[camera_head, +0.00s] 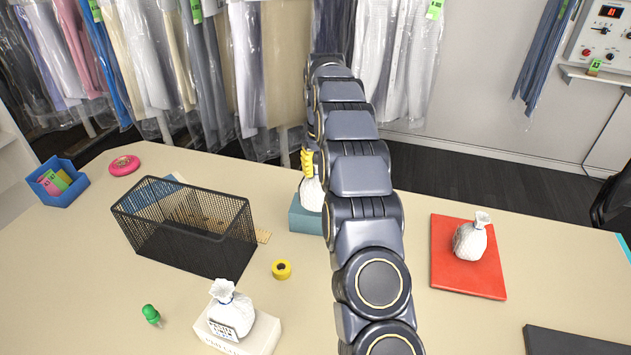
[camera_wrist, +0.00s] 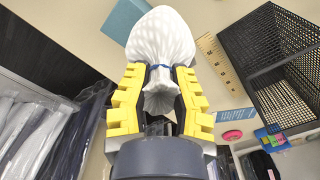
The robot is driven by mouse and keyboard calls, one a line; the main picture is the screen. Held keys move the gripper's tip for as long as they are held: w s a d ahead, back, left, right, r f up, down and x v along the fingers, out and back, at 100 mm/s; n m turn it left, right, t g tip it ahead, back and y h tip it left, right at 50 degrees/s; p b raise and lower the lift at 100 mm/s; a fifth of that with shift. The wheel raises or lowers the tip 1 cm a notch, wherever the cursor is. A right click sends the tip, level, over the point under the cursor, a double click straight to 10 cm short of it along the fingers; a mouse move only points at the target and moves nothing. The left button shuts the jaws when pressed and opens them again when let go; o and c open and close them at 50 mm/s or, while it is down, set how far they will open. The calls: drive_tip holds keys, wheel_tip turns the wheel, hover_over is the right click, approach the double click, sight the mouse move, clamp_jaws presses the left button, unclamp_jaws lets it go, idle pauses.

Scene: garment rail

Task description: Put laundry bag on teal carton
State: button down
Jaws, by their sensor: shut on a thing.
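My gripper (camera_wrist: 152,100) is shut on a white laundry bag (camera_wrist: 162,45), gripping its gathered neck below a blue tie. In the head view the held bag (camera_head: 312,194) hangs by the yellow fingers, partly hidden by my arm. The teal carton (camera_head: 304,220) stands on the table just below the bag in that view, its right part hidden behind my arm. In the wrist view the carton (camera_wrist: 122,19) shows beyond the bag, at its upper left. I cannot tell whether the bag touches it.
A black mesh basket (camera_head: 180,250) stands left of the carton, with yellow tape (camera_head: 282,269) in front. One white bag (camera_head: 470,240) sits on a red mat (camera_head: 450,270); another (camera_head: 230,308) sits on a white box (camera_head: 262,335). Garments (camera_head: 280,60) hang behind the table.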

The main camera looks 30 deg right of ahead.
sight(316, 182)
drive_tip(key=shift+w+d+f, duration=0.25)
drive_tip(key=shift+w+f, duration=0.3)
drive_tip(key=shift+f, duration=0.1)
drive_tip(key=shift+w+d+f, duration=0.2)
drive_tip(key=shift+w+f, duration=0.35)
drive_tip(key=shift+f, duration=0.1)
drive_tip(key=shift+w+f, duration=0.15)
drive_tip(key=shift+f, duration=1.6)
drive_tip(key=c, duration=1)
unclamp_jaws()
drive_tip(key=shift+f, duration=0.1)
drive_tip(key=shift+c, duration=0.2)
wheel_tip(316, 182, up, 12)
drive_tip(key=shift+d+f, duration=0.1)
drive_tip(key=shift+f, duration=0.15)
drive_tip(key=shift+s+r, duration=0.25)
drive_tip(key=shift+r, duration=0.15)
